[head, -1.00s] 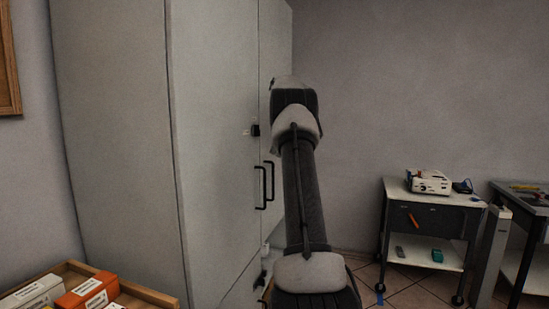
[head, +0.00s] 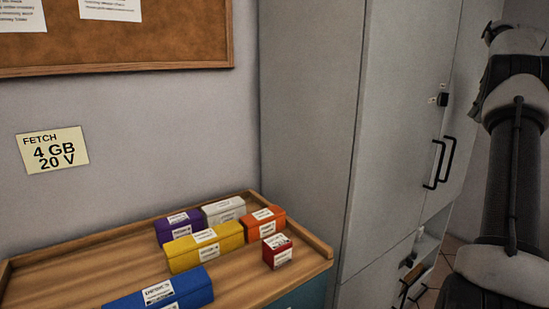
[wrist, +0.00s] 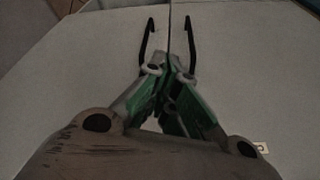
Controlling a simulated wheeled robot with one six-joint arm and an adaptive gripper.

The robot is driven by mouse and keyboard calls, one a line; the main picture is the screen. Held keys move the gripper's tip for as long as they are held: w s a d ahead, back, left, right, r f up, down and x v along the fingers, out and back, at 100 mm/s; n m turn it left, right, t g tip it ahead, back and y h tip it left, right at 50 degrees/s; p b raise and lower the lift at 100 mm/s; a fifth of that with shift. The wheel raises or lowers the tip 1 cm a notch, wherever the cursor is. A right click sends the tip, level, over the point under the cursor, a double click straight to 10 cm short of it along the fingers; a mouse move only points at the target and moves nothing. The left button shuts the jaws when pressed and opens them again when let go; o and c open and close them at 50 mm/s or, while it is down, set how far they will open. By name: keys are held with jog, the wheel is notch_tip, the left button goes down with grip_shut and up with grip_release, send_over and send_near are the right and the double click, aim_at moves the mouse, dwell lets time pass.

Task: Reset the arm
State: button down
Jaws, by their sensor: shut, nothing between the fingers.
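My arm (head: 508,170) stands at the right edge of the head view, in front of the cabinet. My gripper (wrist: 168,75) shows in the wrist view, with green and grey fingers closed together and nothing between them. It points toward the pale cabinet doors (wrist: 85,75). The two black door handles (wrist: 149,42) appear just beyond the fingertips; I cannot tell whether the fingers touch them. In the head view the gripper itself is hidden or out of frame.
A wooden-topped unit (head: 60,277) at the left holds several coloured boxes, including a yellow one (head: 205,246). A note (head: 52,150) reading "FETCH 4 GB 20 V" is on the wall.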

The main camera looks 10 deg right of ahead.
notch_tip(320, 180, down, 6)
jog(key=s+m+g, duration=0.1)
jog(key=s+m, duration=0.1)
jog(key=m, duration=0.1)
jog(key=s+a+f, duration=0.1)
jog(key=s+a, duration=0.9)
jog(key=a, duration=0.3)
jog(key=s+a+f+n, duration=0.1)
jog(key=s+a+f, duration=0.1)
jog(key=s+a, duration=0.9)
jog(key=s+a+f+t+h, duration=0.1)
jog(key=s+a, duration=1)
jog(key=a, duration=0.6)
jog(key=shift+s+f+n, duration=0.2)
jog(key=shift+s+n, duration=0.05)
jog(key=shift+n, duration=0.05)
